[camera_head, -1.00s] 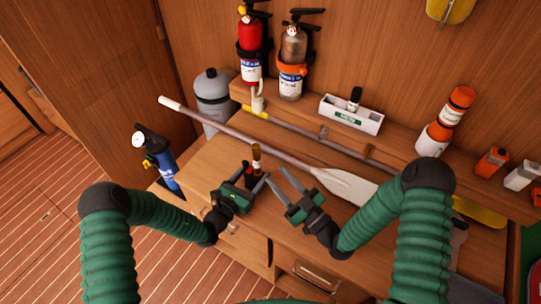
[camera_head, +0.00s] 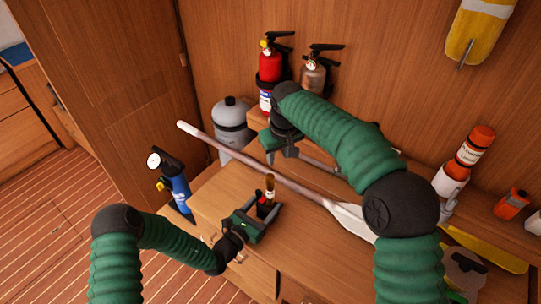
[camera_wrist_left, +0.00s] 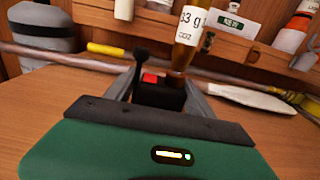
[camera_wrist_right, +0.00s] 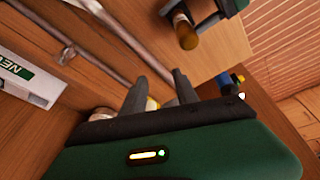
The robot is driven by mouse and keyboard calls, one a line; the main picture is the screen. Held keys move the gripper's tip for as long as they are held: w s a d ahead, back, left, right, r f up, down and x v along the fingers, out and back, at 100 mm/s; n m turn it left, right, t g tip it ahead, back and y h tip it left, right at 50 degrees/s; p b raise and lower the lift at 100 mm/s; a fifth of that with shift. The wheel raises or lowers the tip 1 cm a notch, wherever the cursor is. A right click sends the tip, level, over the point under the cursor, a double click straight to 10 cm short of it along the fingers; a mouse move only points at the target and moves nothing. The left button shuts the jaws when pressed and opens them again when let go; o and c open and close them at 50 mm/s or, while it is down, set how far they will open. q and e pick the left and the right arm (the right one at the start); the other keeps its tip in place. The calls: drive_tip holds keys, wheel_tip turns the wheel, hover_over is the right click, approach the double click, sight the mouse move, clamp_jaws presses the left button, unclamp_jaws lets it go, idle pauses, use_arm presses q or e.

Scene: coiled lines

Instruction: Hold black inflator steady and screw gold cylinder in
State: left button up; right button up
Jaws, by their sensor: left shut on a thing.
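The black inflator (camera_wrist_left: 158,92), with a red patch and a thin black lever, sits between the fingers of my left gripper (camera_head: 262,217), which is shut on it just above the bench. The gold cylinder (camera_head: 269,186), with a white label, stands upright on top of the inflator. It is large in the left wrist view (camera_wrist_left: 186,50), and the right wrist view shows it at the top (camera_wrist_right: 186,32). How deep it sits cannot be told. My right gripper (camera_wrist_right: 158,82) is apart from both, over the back shelf, with its fingers apart. A small pale thing shows behind its fingers.
A long paddle (camera_head: 285,180) lies across the bench behind the inflator. Red (camera_head: 270,72) and bronze (camera_head: 315,76) extinguishers stand at the wall.

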sight(270, 176)
drive_tip(key=shift+m+g, duration=0.3)
drive_tip(key=shift+g, duration=0.6)
drive_tip(key=s+a+r, duration=0.1)
drive_tip(key=s+r, duration=0.2)
drive_tip(key=s+a+r, duration=0.1)
drive_tip(key=s+r, duration=0.1)
drive_tip(key=shift+s+a, duration=0.2)
drive_tip(key=shift+a, duration=0.1)
drive_tip(key=shift+s+f, duration=0.1)
drive_tip(key=shift+s, duration=0.05)
wheel_tip(270, 176, down, 9)
drive_tip(key=shift+d+r, duration=0.1)
clamp_jaws()
